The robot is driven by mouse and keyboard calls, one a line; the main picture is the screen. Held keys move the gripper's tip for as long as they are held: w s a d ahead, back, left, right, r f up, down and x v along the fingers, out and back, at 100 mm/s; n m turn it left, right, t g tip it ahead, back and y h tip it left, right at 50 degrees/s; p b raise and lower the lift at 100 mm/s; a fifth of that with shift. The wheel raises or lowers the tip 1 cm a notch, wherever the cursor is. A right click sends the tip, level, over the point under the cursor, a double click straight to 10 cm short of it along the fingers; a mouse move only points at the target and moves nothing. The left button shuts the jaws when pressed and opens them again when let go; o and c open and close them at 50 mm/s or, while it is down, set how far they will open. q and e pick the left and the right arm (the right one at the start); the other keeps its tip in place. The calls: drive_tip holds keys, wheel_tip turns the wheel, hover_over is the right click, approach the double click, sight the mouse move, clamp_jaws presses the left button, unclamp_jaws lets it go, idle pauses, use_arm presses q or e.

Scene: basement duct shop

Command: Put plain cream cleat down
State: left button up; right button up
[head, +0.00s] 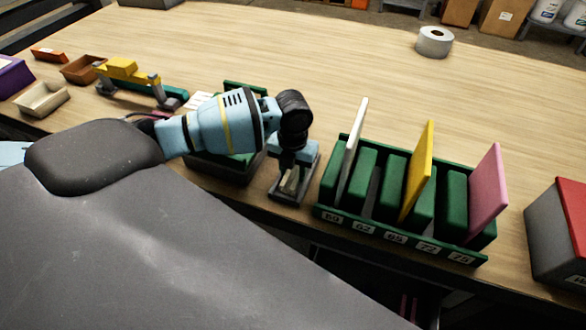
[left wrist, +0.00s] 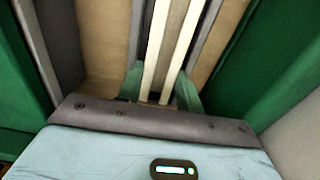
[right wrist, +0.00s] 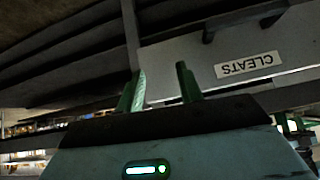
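The cream cleat shows as two pale parallel strips (left wrist: 157,55) in the left wrist view; I cannot tell whether they are one piece or two. It stands between the fingers of my left gripper (left wrist: 160,88), close to the left finger, with a narrow gap at the right one. The fingers look open around it. In the head view my left gripper (head: 291,172) points down into a small grey holder (head: 283,199), hiding most of it.
A green rack (head: 400,238) with numbered slots holds white (head: 353,150), yellow (head: 417,170) and pink (head: 485,193) plates, just right of the holder. A dark green bin (head: 230,168) is close on the left. A red-topped grey box (head: 556,235) is far right. The back table is mostly clear.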

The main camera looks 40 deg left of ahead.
use_arm(q)
drive_tip(key=o, duration=0.5)
drive_tip(key=shift+c, duration=0.2)
use_arm(e)
drive_tip(key=shift+a, duration=0.15)
use_arm(q)
drive_tip(key=shift+r, duration=0.55)
wheel_tip(320, 180, up, 11)
drive_tip(key=shift+r+p, duration=0.15)
drive_tip(key=shift+p, duration=0.2)
use_arm(e)
drive_tip(key=shift+w+d+r, duration=0.2)
drive_tip(key=shift+w+r, duration=0.25)
drive_tip(key=shift+r, duration=0.05)
drive_tip(key=shift+a, duration=0.15)
